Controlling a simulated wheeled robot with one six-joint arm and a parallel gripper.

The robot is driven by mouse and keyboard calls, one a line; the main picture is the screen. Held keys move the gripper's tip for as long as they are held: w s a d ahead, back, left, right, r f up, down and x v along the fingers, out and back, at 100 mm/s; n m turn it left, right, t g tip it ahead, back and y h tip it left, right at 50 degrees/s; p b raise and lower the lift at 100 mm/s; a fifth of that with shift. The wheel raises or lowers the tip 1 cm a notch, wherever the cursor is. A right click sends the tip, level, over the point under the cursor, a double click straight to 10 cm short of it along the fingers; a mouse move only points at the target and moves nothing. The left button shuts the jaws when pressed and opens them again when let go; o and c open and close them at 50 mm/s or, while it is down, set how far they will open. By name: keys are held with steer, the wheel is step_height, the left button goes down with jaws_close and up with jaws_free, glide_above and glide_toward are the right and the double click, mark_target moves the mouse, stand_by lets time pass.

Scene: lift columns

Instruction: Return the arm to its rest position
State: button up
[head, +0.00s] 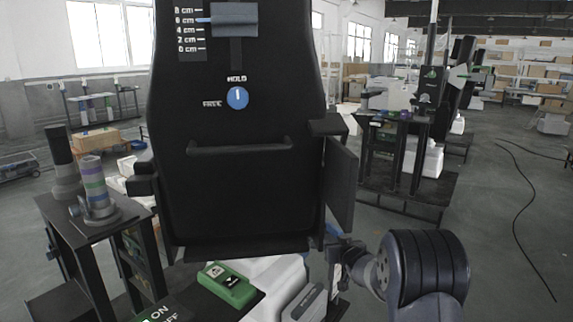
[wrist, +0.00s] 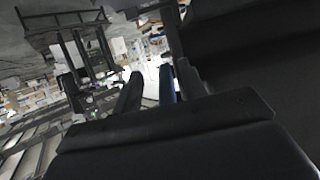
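My gripper (wrist: 160,82) shows in the wrist view as two dark fingers with a gap between them, so it is open. A blue strip (wrist: 167,84) shows in the gap beside the right finger; I cannot tell what it belongs to. Pale background shows through the rest of the gap. In the head view my dark arm (head: 425,268) is at the lower right, beside the lift column. Its far end, near the column's lower right edge, is small and unclear there.
A large black lift column (head: 240,190) fills the middle, with a side panel (head: 340,183). Its blue knob (head: 237,98) points to HOLD. A green switch box (head: 227,287) sits below. A stand (head: 95,215) is at left. Floor at right is open, with a cable (head: 520,185).

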steer(key=f+b, duration=0.1)
steer(key=b, duration=0.1)
steer(key=shift+f+t+b, duration=0.1)
steer(key=shift+t+b, duration=0.2)
steer(key=shift+t, duration=0.1)
steer(key=f+t+b, duration=0.1)
steer(key=b, duration=0.5)
steer(key=f+t+b, duration=0.1)
steer(key=b, duration=0.4)
steer(key=shift+w+f+t+y+b, duration=0.1)
steer(key=shift+w+t+y+b, duration=0.2)
steer(key=shift+w+t+b, duration=0.1)
steer(key=shift+s+d+r, duration=0.1)
steer(key=shift+s+r, duration=0.05)
steer(key=shift+s, duration=0.45)
steer(key=shift+s+d+r, duration=0.1)
steer(key=shift+s, duration=0.45)
steer(key=shift+a, duration=0.1)
